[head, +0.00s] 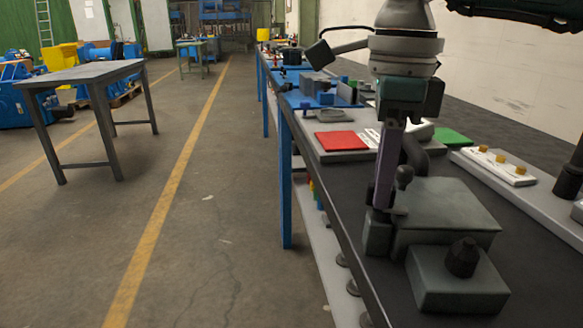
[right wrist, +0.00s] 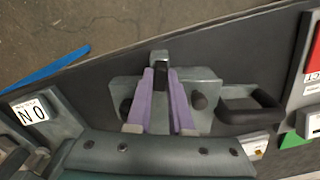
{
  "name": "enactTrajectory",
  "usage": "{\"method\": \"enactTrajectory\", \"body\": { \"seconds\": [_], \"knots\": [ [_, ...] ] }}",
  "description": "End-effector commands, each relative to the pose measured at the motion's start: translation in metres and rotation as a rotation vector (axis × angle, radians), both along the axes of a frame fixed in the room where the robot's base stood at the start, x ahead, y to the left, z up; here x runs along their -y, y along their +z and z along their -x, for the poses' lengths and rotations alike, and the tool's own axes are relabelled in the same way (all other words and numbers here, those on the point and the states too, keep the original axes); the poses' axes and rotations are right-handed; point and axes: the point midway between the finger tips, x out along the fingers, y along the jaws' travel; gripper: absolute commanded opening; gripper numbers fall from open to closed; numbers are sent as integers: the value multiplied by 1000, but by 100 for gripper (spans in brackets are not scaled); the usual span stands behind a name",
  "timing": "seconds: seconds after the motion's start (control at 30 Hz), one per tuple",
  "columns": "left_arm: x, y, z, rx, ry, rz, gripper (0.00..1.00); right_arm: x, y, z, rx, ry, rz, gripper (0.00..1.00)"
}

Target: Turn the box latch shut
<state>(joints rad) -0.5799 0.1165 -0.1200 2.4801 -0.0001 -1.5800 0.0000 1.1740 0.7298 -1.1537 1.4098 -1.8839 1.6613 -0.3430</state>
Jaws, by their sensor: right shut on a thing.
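A grey-green box (head: 450,210) sits near the bench's left edge in the head view. It also shows in the right wrist view (right wrist: 120,90), with dark round knobs on its top. My right gripper (head: 380,207) points down at the box's left side. In the right wrist view its purple fingers (right wrist: 161,75) close together on a dark upright piece (right wrist: 160,58) at the box's edge, which looks like the latch. The fingers hide part of this piece, so its exact angle cannot be told. My left gripper is not in view.
A lower block with a black knob (head: 462,258) stands in front of the box. A black handle (right wrist: 250,107) is beside the box. Red (head: 341,140) and green (head: 452,137) plates and a white strip with yellow knobs (head: 497,166) lie farther along the bench.

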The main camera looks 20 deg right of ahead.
Motion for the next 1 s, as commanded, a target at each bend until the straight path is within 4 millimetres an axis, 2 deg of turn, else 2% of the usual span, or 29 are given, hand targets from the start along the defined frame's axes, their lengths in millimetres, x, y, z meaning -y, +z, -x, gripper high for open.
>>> {"method": "enactTrajectory", "body": {
  "seconds": [0.33, 0.87, 0.9, 1.0],
  "knots": [
    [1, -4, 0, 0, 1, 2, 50, -1, 0, 0, 1, 131, -2, 0],
    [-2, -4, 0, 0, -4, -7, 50, -1, 1, 0, 2, 153, -1, 0],
    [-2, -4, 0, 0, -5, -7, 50, -1, 1, 0, 2, 153, -1, 23],
    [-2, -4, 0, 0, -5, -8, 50, -1, 1, 0, 1, 153, -2, 34]
  ]
}}
